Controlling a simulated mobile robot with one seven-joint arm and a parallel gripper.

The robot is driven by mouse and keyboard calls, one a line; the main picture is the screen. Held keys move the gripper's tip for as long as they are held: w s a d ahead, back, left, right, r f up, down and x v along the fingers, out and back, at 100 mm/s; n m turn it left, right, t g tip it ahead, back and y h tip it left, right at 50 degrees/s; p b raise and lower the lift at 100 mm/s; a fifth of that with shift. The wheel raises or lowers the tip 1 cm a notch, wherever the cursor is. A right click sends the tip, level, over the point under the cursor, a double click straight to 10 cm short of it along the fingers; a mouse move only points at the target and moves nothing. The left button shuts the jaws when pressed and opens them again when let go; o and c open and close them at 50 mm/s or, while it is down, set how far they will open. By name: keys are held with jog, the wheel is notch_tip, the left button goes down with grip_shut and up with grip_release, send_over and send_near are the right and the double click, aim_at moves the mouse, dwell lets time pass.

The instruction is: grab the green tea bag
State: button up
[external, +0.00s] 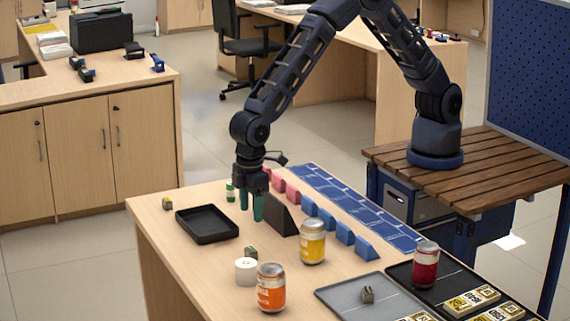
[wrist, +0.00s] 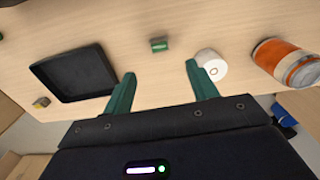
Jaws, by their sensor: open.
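A small green block-like packet, which looks like the green tea bag (external: 251,252), lies on the light wood counter near the front edge, just behind a white roll. In the wrist view the tea bag (wrist: 158,44) lies beyond the fingertips, about midway between them. My gripper (external: 250,206) points down above the counter, behind the tea bag and to the right of the black tray's far end. Its two green fingers also show in the wrist view (wrist: 160,72), spread apart with nothing between them. The gripper is open and empty.
The black tray (external: 207,238) is left of the tea bag; the white roll (external: 246,272) and orange can (external: 271,289) are close in front. A yellow can (external: 312,243) stands right.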

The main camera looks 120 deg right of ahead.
aim_at(251, 249)
jog(key=shift+w+f, duration=0.15)
jog(key=shift+f, duration=5.6)
jog(key=c, duration=1.1)
